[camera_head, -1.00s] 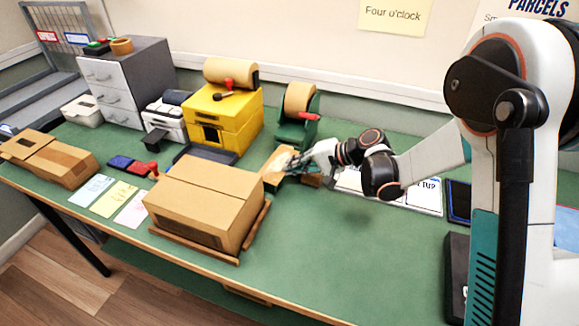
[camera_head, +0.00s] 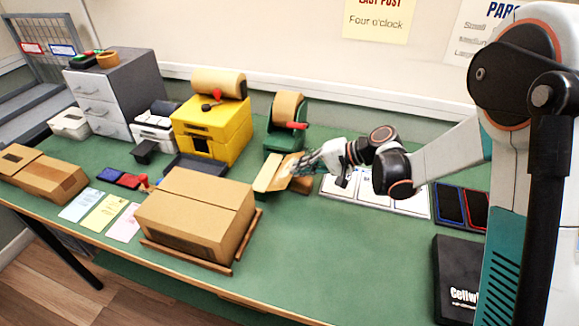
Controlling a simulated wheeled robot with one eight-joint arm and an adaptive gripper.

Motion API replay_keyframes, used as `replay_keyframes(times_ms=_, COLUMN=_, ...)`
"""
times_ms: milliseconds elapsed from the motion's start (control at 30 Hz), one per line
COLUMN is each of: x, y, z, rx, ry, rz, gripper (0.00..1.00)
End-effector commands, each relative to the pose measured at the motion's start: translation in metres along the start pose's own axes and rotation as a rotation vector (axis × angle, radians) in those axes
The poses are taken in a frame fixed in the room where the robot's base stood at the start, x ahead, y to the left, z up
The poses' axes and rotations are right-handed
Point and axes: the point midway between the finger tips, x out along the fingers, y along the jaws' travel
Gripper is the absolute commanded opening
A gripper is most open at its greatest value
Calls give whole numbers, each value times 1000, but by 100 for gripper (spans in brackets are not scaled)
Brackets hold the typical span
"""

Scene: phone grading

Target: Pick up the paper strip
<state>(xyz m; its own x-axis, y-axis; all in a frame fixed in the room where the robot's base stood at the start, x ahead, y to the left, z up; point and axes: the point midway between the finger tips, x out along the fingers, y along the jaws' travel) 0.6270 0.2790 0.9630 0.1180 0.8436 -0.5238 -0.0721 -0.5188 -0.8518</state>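A tan paper strip (camera_head: 268,173) shows in front of the green dispenser (camera_head: 284,140), which carries a tan roll (camera_head: 287,107) and a red handle. A second tan-brown piece (camera_head: 301,184) shows just right of it, below my fingers; I cannot tell whether it is part of the same strip. My gripper (camera_head: 298,167) reaches in from the right, with its fingertips at the strip's right side. The fingers are small and overlap the tan pieces, so whether they are closed on the strip is not clear.
A closed cardboard box (camera_head: 195,215) stands on a brown wooden frame in front. A yellow machine (camera_head: 212,128) stands left of the dispenser. White panels (camera_head: 400,200) lie beneath my arm, and a black box (camera_head: 458,280) is at the right. The green table's front middle (camera_head: 320,255) is clear.

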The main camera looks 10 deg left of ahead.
Motion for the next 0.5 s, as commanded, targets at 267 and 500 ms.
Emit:
replay_keyframes(times_ms=267, x=-38, y=7, z=0, rx=2, ry=1, rz=-1, gripper=0)
replay_keyframes(times_ms=500, x=-70, y=14, z=0, rx=2, ry=2, rz=-1, gripper=0)
